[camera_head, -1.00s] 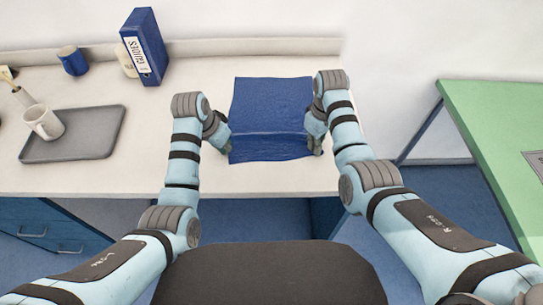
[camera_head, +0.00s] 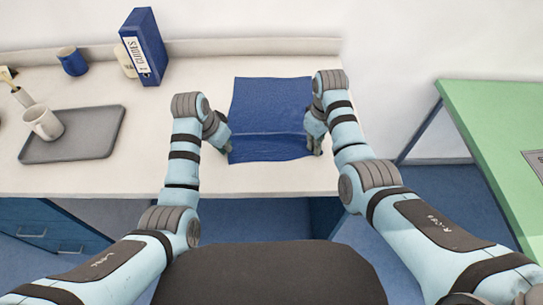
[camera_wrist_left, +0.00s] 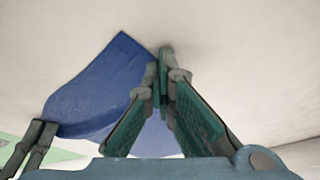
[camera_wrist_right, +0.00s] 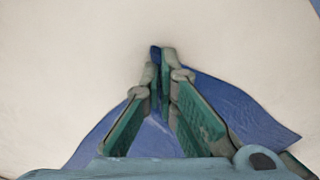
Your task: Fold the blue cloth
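The blue cloth (camera_head: 271,106) lies on the white table, with a crease running across its nearer part. My left gripper (camera_head: 228,146) is at the cloth's near left side. In the left wrist view its fingertips (camera_wrist_left: 162,62) are closed together at the cloth's edge (camera_wrist_left: 100,85) and appear to pinch it. My right gripper (camera_head: 315,148) is at the near right side. In the right wrist view its fingertips (camera_wrist_right: 159,55) are shut with a bit of blue cloth between them; more cloth (camera_wrist_right: 235,110) spreads behind the fingers.
Left on the white table (camera_head: 190,75) are a grey tray (camera_head: 85,145) with a white mug (camera_head: 43,122), a blue mug (camera_head: 72,61) and a blue binder (camera_head: 146,45). A green table (camera_head: 490,125) stands at the right. The tabletop between tray and left arm is clear.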

